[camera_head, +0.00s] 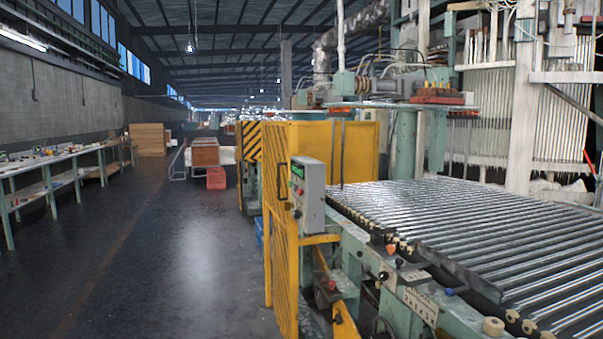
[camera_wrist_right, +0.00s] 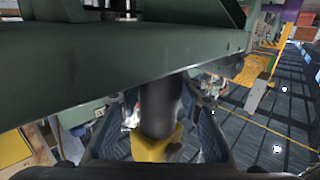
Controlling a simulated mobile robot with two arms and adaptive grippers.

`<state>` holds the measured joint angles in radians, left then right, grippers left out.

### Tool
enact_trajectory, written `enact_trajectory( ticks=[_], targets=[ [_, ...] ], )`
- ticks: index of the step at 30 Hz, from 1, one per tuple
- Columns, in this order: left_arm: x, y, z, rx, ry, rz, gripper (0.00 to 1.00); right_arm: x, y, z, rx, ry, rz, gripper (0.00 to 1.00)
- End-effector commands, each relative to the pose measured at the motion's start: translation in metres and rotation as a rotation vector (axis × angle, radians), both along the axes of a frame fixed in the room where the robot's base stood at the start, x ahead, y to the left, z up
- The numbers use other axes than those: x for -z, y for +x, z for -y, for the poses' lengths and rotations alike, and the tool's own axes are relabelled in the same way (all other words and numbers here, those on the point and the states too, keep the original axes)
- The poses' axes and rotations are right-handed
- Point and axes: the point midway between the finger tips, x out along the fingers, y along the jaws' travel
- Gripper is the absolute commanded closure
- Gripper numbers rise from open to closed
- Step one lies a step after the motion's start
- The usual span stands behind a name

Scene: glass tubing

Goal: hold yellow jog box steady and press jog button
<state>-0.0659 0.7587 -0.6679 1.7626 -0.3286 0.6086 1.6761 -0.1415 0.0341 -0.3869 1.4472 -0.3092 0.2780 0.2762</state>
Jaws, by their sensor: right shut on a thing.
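In the right wrist view, the yellow jog box (camera_wrist_right: 150,149) shows as a small yellow patch at the lower middle. A thick dark cylinder (camera_wrist_right: 160,105) rises from it and covers part of it. My right gripper (camera_wrist_right: 155,140) has one dark finger on each side of the yellow box and is shut on it. No jog button can be made out. The head view shows neither gripper, and I cannot make out the jog box there. My left gripper is in neither view.
A green machine beam (camera_wrist_right: 120,65) crosses close above my right gripper. In the head view, a roller conveyor (camera_head: 480,235) fills the right. A grey control box (camera_head: 308,190) stands by a yellow mesh guard (camera_head: 282,235). The floor (camera_head: 190,260) at left is open beside a workbench (camera_head: 60,160).

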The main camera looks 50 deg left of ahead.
Motion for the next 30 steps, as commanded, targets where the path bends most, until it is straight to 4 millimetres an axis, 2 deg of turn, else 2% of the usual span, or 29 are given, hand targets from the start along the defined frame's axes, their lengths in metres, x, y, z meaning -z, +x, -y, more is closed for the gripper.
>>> enact_trajectory(
  ticks=[6,7,12,23,26,30],
  targets=[
    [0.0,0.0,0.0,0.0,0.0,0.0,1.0,0.0,0.0,0.0,0.001,0.0,0.001,1.0],
    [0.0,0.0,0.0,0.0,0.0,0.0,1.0,0.0,0.0,0.0,0.001,0.0,0.001,0.65],
    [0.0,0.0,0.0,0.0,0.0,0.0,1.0,0.0,0.0,0.0,0.0,0.0,0.001,0.47],
    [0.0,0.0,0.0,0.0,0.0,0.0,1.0,0.0,-0.005,0.003,0.0,0.0,0.0,0.47],
    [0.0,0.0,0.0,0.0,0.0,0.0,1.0,0.001,-0.017,0.009,0.001,-0.001,-0.002,0.47],
    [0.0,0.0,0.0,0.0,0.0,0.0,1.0,0.002,-0.043,0.022,0.0,-0.001,-0.003,0.47]
  ],
)
